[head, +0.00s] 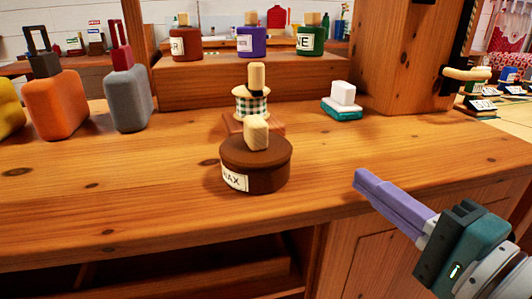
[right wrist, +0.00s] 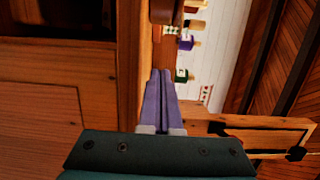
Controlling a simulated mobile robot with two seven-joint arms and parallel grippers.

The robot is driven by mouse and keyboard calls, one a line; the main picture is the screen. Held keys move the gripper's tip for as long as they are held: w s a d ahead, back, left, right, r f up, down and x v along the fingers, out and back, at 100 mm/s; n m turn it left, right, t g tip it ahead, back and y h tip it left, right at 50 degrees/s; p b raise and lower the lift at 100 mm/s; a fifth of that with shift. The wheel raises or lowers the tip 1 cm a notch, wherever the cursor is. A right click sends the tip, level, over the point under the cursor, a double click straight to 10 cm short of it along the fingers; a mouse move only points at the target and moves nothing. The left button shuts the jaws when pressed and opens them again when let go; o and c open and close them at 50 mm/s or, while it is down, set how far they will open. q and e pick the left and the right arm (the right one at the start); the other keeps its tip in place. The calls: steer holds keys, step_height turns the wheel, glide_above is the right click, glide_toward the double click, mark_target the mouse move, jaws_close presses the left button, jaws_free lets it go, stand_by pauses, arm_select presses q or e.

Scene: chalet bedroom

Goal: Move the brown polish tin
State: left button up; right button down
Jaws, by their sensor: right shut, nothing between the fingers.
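The brown polish tin (head: 256,165) is a round dark brown tin with a white label reading "WAX" and a pale wooden knob on its lid. It stands upright near the front edge of the wooden top in the head view. In the right wrist view a brown shape at the top edge (right wrist: 166,12) looks like part of it. My right gripper (head: 362,180) has its purple fingers shut and empty, to the right of the tin and apart from it, near the front edge. It also shows in the right wrist view (right wrist: 160,75). My left gripper is not in view.
Behind the tin stand a checkered spool-like item (head: 252,103) and a white and teal block (head: 343,98). Grey (head: 128,98) and orange (head: 56,104) bottles stand left. Labelled jars (head: 251,41) sit on a raised shelf. A wooden post (head: 401,55) rises at right. The top left of the tin is clear.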

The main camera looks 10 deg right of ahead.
mark_target(308, 182)
steer(key=x, duration=0.6)
steer(key=shift+a+b, duration=0.1)
steer(key=shift+b, duration=0.25)
steer(key=a, duration=0.3)
steer(key=shift+a+p, duration=0.15)
steer(key=shift+p, duration=0.25)
steer(key=shift+a, duration=0.4)
